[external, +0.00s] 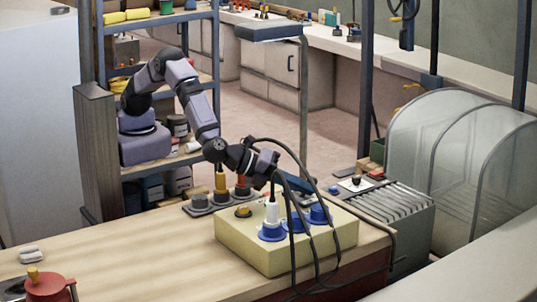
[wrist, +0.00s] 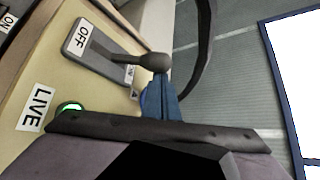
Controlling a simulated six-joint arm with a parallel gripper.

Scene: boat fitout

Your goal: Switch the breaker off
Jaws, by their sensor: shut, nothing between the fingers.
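The breaker is a grey plate (wrist: 88,50) on a cream-yellow box in the wrist view. Its OFF label (wrist: 83,37) is at the left end, and a partly hidden label (wrist: 131,73) is at the other. The dark lever with a round knob (wrist: 153,62) leans right, away from OFF. A green lamp (wrist: 70,107) glows beside a LIVE label (wrist: 36,108). In the external view my gripper (external: 264,166) is above the yellow box (external: 330,245); the lever cannot be made out there.
Blue sockets (external: 272,233) and a white plug (external: 271,212) stand on the box, with black cables (external: 313,240) looping over it. A red pot (external: 50,287) stands front left. The bench middle (external: 140,255) is clear.

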